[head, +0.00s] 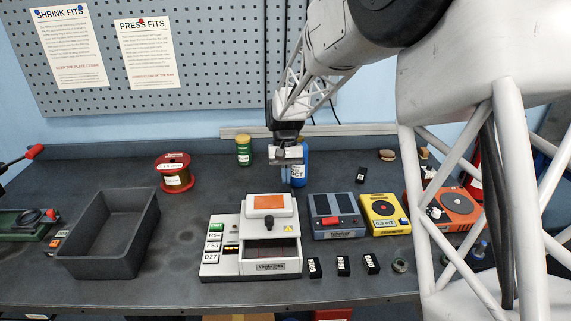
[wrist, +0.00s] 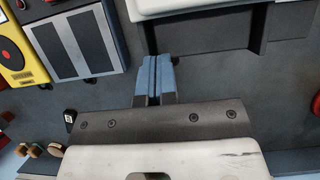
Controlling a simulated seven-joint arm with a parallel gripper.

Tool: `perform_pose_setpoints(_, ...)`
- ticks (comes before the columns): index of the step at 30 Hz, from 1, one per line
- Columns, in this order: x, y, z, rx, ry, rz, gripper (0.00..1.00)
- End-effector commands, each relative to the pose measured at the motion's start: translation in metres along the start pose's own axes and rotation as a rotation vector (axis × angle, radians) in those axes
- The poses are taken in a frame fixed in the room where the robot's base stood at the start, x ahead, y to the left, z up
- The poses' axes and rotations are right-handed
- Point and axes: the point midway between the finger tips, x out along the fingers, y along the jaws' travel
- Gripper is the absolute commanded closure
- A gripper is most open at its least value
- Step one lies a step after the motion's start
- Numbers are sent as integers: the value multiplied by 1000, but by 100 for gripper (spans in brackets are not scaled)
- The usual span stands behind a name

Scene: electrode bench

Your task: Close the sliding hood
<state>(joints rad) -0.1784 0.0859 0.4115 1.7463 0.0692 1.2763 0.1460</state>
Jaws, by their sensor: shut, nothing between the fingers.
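The sliding hood (head: 285,212) is a white cover with an orange panel on top and a black knob (head: 269,223) at its front. It sits toward the back of the white instrument (head: 225,270), and the front part of the chamber (head: 272,244) below is uncovered. My gripper (head: 286,178) is just behind the hood and above the bench, pointing down, shut and empty. In the wrist view its blue fingertips (wrist: 154,72) are together, apart from the white hood edge (wrist: 195,8) at the top.
A grey-blue device (head: 336,216), a yellow device (head: 384,214) and an orange device (head: 456,209) stand to the right. A blue bottle (head: 301,168) and green jar (head: 244,151) are behind. A dark bin (head: 108,265) is left. Small black blocks (head: 343,265) lie in front right.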

Motion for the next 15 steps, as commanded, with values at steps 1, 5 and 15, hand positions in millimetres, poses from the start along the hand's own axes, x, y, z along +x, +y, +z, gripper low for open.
perform_pose_setpoints(1, -1, 0, 7, -1, 4, -1, 100)
perform_pose_setpoints(5, 4, 0, 18, 0, 2, 0, 100)
perform_pose_setpoints(15, 9, 0, 30, 0, 3, 0, 100)
